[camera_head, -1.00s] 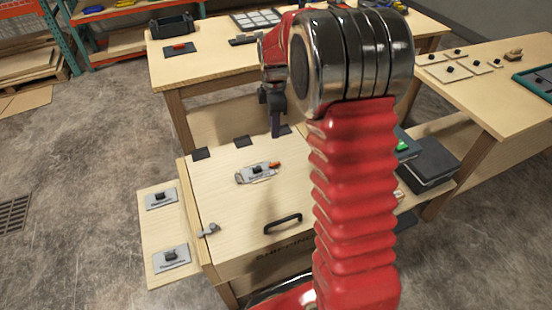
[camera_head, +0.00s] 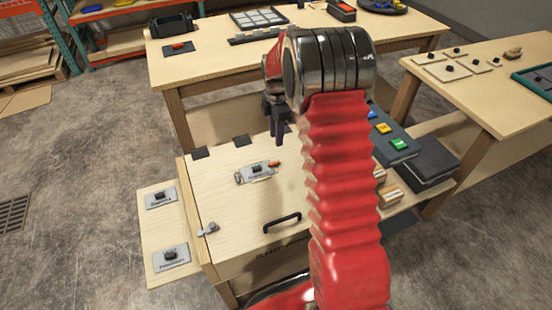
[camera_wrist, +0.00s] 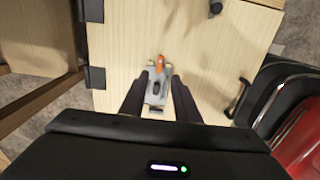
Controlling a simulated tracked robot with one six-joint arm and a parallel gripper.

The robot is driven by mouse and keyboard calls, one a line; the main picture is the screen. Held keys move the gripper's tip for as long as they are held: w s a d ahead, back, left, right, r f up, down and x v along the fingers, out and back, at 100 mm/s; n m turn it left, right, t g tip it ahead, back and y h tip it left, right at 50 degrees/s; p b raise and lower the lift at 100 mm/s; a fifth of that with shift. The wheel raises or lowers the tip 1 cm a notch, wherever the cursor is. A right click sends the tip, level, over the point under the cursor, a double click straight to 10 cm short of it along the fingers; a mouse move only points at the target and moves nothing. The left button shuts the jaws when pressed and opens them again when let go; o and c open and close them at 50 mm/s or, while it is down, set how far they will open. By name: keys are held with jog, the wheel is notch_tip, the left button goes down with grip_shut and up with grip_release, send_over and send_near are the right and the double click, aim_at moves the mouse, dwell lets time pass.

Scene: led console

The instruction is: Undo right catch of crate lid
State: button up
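The crate (camera_head: 215,180) is pale wood with a lid (camera_head: 225,205); black hinges (camera_head: 242,141) line its back edge and a black handle (camera_head: 282,223) sits near the front. A grey catch (camera_head: 208,229) is at the front left corner. The right front corner is hidden by my arm in the head view. In the wrist view a dark fitting, perhaps the right catch (camera_wrist: 215,7), is cut off at the top edge. My gripper (camera_head: 275,122) is open and empty above the back of the lid; its fingers (camera_wrist: 158,82) appear either side of a plate on the lid.
That grey plate (camera_head: 256,173) has an orange-tipped lever (camera_head: 274,164). A side board with two labelled switches (camera_head: 161,198) adjoins the crate at left. A dark panel with coloured buttons (camera_head: 390,135) and small wooden blocks (camera_head: 390,195) lie at right. A workbench (camera_head: 200,60) stands behind.

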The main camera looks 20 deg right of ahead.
aim_at(274, 164)
notch_tip(274, 164, down, 12)
jog(key=shift+f, duration=0.2)
dwell(0.4)
jog(key=shift+c, duration=0.4)
grip_shut()
jog(key=shift+a, duration=0.2)
jog(key=shift+d, duration=0.15)
